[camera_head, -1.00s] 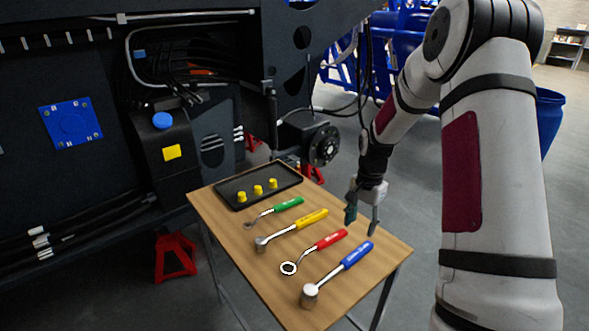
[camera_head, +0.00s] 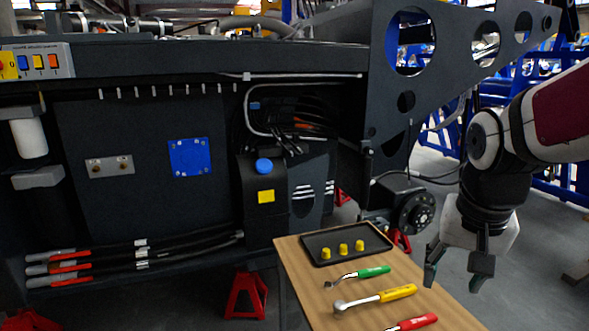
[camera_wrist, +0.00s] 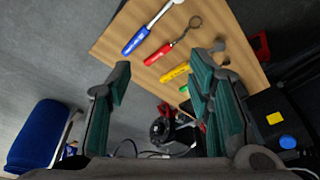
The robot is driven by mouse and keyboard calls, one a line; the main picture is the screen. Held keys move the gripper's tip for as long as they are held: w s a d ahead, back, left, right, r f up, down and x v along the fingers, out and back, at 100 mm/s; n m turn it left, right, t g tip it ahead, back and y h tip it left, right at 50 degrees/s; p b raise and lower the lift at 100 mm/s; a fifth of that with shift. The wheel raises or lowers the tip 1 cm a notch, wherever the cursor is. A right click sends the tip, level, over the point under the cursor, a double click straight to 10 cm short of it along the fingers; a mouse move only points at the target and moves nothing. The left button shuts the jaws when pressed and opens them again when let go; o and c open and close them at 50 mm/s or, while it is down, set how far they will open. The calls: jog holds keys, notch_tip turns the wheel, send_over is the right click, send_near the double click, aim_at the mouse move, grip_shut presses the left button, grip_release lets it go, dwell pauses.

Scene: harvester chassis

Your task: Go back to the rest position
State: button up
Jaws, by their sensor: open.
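My gripper (camera_head: 458,270) hangs at the right of the head view, fingers pointing down, just right of the wooden table (camera_head: 300,285). Its fingers are apart with nothing between them; the wrist view also shows both green-padded fingers (camera_wrist: 160,95) spread. On the table lie a green-handled tool (camera_head: 374,272), a yellow-handled tool (camera_head: 397,293) and a red-handled tool (camera_head: 415,323), partly cut off. A blue-handled tool (camera_wrist: 135,41) shows only in the wrist view.
The dark harvester chassis (camera_head: 130,130) stands behind, with a wheel hub (camera_head: 415,213) near the table. Red stands (camera_head: 246,295) are on the floor. A blue seat (camera_wrist: 42,138) shows in the wrist view.

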jog(key=s+a+r+n+t, duration=0.1)
jog(key=s+a+n, duration=0.1)
jog(key=s, duration=0.4)
jog(key=s+a+r+n+t+y, duration=0.1)
jog(key=s+a+r+n, duration=0.1)
jog(key=s, duration=0.5)
jog(key=shift+a+n, duration=0.6)
jog(key=shift+a, duration=0.3)
